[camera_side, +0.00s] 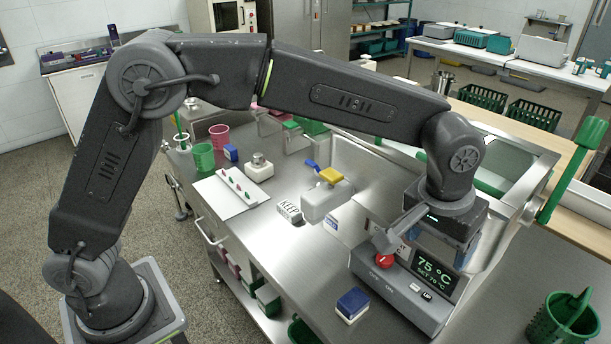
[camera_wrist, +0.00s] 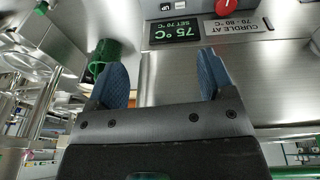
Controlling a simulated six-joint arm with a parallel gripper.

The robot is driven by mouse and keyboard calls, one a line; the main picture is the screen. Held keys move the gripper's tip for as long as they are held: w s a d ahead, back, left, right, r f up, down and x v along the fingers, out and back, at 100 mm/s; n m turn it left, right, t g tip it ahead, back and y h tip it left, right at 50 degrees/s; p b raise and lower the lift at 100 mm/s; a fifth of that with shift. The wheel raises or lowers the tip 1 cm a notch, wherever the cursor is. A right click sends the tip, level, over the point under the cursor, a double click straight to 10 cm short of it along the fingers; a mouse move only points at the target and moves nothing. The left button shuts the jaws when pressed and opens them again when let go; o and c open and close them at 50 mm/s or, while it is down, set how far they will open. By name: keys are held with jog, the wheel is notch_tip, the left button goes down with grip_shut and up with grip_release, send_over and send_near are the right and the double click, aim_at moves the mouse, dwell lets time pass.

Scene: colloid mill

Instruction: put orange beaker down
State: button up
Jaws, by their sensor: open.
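I see no orange beaker in either view. My gripper (camera_wrist: 161,75) is open in the wrist view, with its two blue fingers apart and nothing between them. In the side view my gripper (camera_side: 440,238) hangs over the control box with the 75 °C display (camera_side: 436,272), and its fingers are partly hidden there. A pink beaker (camera_side: 220,138) and a green beaker (camera_side: 203,156) stand upright at the left end of the steel bench, well away from my gripper.
A green basket-like container (camera_side: 562,322) stands at the lower right.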

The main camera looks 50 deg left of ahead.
jog(key=s+a+r+t, duration=0.1)
jog(key=s+a+r, duration=0.25)
jog(key=a, duration=0.35)
jog(key=s+a+r+t, duration=0.1)
jog(key=s+a+r, duration=0.2)
jog(key=s+a, duration=0.35)
jog(key=s+a+r, duration=0.3)
jog(key=a, duration=0.5)
jog(key=s+a+f+t, duration=0.1)
jog(key=s+a+f, duration=0.3)
jog(key=s, duration=0.5)
jog(key=shift+a+y, duration=0.3)
jog(key=shift+a, duration=0.4)
